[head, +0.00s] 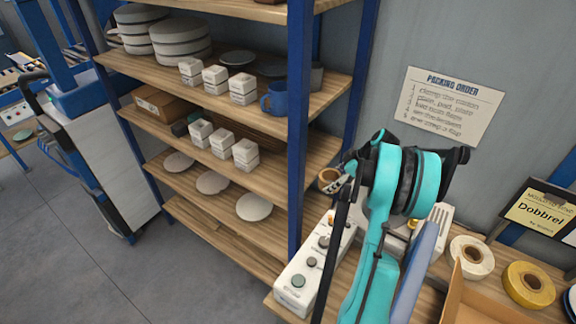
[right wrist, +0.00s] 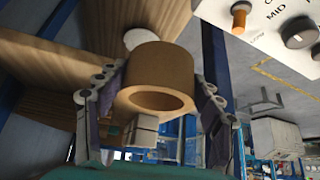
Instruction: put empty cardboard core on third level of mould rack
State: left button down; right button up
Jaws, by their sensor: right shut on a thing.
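The empty cardboard core (head: 328,177), a short brown ring, is in my right gripper (head: 341,182), near the right post of the rack. In the right wrist view the core (right wrist: 158,66) sits between the two fingers, which touch its sides; its open end faces the camera. The mould rack (head: 297,130) has wooden shelves and blue posts. My right arm hides part of the bench. My left gripper is not in view.
A white control box (head: 311,268) with knobs stands on the bench right of the rack. White (head: 471,257) and yellow (head: 528,284) tape rolls and an open carton (head: 480,300) lie further right.

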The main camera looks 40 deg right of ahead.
jog(key=w+a, duration=0.2)
jog(key=w, duration=0.1)
jog(key=w+a, duration=0.2)
jog(key=w, duration=0.2)
jog(key=w+a, duration=0.2)
jog(key=w, duration=0.2)
jog(key=shift+w+a+r, duration=0.1)
jog(key=shift+r, duration=0.1)
jog(key=shift+w+a+r, duration=0.1)
jog(key=shift+w+a, duration=0.25)
jog(key=w, duration=0.1)
jog(key=w+a, duration=0.1)
jog(key=w, duration=0.1)
jog(key=shift+w+a, duration=0.35)
jog(key=shift+a, duration=0.05)
jog(key=shift+f, duration=0.85)
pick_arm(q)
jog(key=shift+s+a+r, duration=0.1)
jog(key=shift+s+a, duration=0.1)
